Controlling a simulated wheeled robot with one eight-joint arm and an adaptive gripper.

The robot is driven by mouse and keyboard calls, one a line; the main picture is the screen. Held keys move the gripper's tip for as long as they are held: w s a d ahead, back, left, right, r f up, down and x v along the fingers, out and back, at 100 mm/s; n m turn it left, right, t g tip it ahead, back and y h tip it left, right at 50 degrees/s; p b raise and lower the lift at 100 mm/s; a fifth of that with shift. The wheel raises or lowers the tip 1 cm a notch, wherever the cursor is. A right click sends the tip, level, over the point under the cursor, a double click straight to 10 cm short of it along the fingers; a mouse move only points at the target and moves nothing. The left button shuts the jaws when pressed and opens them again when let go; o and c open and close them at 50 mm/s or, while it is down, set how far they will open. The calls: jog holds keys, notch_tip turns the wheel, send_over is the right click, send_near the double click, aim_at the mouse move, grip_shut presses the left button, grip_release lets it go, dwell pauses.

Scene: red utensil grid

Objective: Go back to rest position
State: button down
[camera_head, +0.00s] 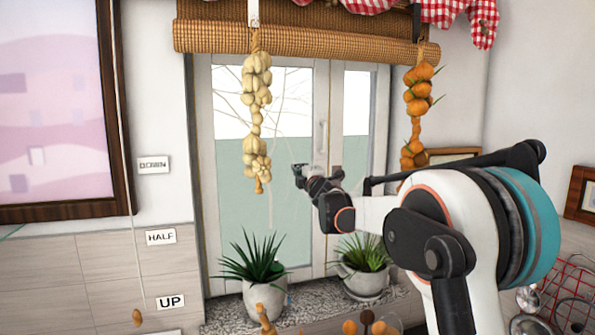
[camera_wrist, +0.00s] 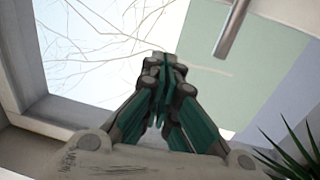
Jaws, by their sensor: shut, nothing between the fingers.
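My gripper (camera_head: 299,174) is raised in front of the window (camera_head: 228,170) in the head view. In the wrist view its teal fingers (camera_wrist: 162,75) are together, with nothing between them. The window fills most of the wrist view behind the fingers, with a grey handle (camera_wrist: 233,28) at the upper right. My arm reaches in from the lower right of the head view.
A garlic string (camera_head: 257,80) hangs left of my gripper, and an orange string (camera_head: 417,100) hangs behind my arm. Two potted plants (camera_head: 264,297) (camera_head: 362,280) stand on the sill below. A red wire grid (camera_head: 570,285) is at the lower right.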

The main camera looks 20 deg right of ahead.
jog(key=s+f+m+g+h+b, duration=0.1)
jog(key=s+f+m+g+b, duration=0.1)
jog(key=s+f+m+b, duration=0.5)
jog(key=s+f+g+h+b, duration=0.1)
jog(key=s+f+h+b, duration=0.3)
jog(key=s, duration=0.7)
jog(key=s+f+m+g+y+b, duration=0.1)
jog(key=s+f+m+g+b, duration=0.2)
jog(key=s+f, duration=0.6)
jog(key=s+a+f+m+g+y+b, duration=0.1)
jog(key=s+f+b, duration=0.3)
jog(key=s+f, duration=0.6)
jog(key=s+a+f+m+g+y+b, duration=0.1)
jog(key=s+a+f+m+g+b, duration=0.2)
jog(key=s+f, duration=0.7)
jog(key=s+a+f+m+g+y+b, duration=0.1)
jog(key=s+a+f+m+g+b, duration=0.1)
jog(key=s+a+f+m+b, duration=0.2)
jog(key=s+f+b, duration=0.3)
jog(key=s+f, duration=0.4)
jog(key=f, duration=0.3)
